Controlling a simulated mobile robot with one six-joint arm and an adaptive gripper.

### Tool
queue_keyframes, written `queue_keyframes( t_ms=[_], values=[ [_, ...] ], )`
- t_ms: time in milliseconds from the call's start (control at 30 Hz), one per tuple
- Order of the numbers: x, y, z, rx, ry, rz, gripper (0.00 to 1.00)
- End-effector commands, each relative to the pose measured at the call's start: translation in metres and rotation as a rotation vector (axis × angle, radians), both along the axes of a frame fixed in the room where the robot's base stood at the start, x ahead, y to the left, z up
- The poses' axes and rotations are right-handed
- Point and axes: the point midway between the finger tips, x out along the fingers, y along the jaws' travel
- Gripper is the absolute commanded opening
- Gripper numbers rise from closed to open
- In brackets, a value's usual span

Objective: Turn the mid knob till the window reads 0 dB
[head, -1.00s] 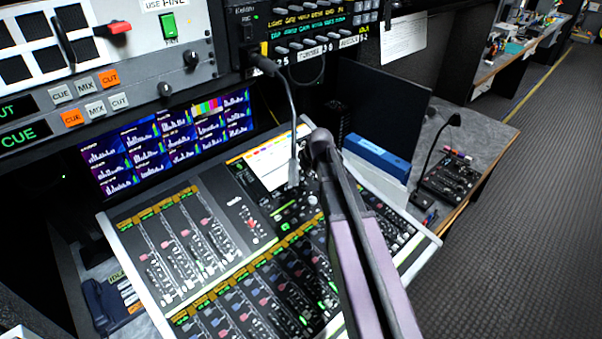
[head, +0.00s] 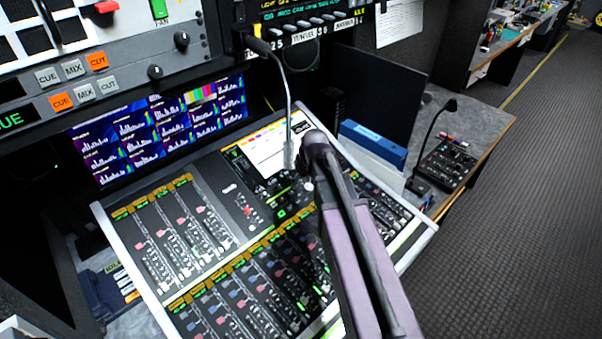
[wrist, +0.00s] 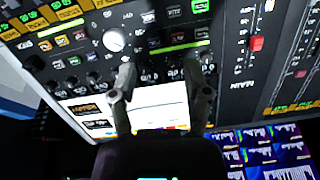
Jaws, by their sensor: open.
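My gripper (wrist: 165,82) is open and empty in the wrist view, its two dark fingers apart over the mixing console's upper panel. A pale round knob (wrist: 115,40) is just beyond the left fingertip, apart from it as far as I can tell. Several small dark knobs (wrist: 92,80) lie in a row near the fingers. Their labels are too small to read, so I cannot tell which is the mid knob. I cannot make out a window reading 0 dB. In the head view the mixing console (head: 232,232) is below my arm, which hides part of its knob section.
A gooseneck microphone (head: 287,110) rises close beside my arm. A blue box (head: 373,144) and a dark monitor (head: 378,95) stand behind the console. A smaller control box (head: 447,163) sits on the right desk. The floor (head: 510,240) on the right is clear.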

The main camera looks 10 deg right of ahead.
Motion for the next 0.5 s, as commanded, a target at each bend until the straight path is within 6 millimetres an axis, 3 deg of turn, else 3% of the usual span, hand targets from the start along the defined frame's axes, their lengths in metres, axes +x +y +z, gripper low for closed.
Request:
queue_keyframes(
  t_ms=[500],
  values=[
    [-0.067,0.008,-0.037,-0.031,0.119,-0.149,0.62]
  ],
)
